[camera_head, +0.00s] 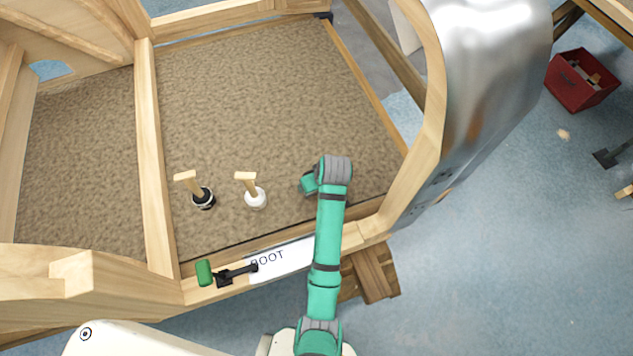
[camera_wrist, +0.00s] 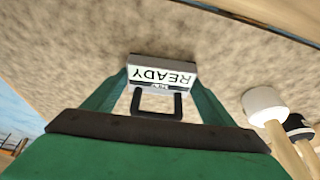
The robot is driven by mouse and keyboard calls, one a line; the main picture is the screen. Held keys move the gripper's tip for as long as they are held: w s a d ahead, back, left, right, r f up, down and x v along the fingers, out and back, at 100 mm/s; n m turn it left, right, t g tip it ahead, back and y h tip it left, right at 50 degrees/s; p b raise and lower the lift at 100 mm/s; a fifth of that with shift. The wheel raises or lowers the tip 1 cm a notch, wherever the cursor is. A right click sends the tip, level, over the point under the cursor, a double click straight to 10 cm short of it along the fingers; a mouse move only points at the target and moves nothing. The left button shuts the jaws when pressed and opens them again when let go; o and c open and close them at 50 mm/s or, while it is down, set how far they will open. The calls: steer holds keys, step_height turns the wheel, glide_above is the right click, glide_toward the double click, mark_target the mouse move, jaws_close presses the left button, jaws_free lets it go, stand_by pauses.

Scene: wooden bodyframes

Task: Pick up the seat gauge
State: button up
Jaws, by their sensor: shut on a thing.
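The seat gauge (camera_wrist: 160,72) shows in the wrist view as a small grey block with a white label that reads READY upside down and a dark loop handle on the near side. My gripper (camera_wrist: 156,100) has its green fingers on either side of it and is shut on it. The carpeted floor lies behind the gauge; I cannot tell whether the gauge touches it. In the head view my arm and wrist (camera_head: 326,172) reach over the wooden sill to the carpet, and the gauge and fingertips are hidden there.
A white-headed tool (camera_head: 255,197) and a black-headed tool (camera_head: 203,199), both with wooden handles, stand on the carpet (camera_head: 250,95) to the left. A green-handled tool (camera_head: 205,273) lies on the wooden sill. A wooden post (camera_head: 428,120) rises right of my arm. The carpet beyond is clear.

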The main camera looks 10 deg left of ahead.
step_height(320, 180, up, 18)
stand_by(1.4)
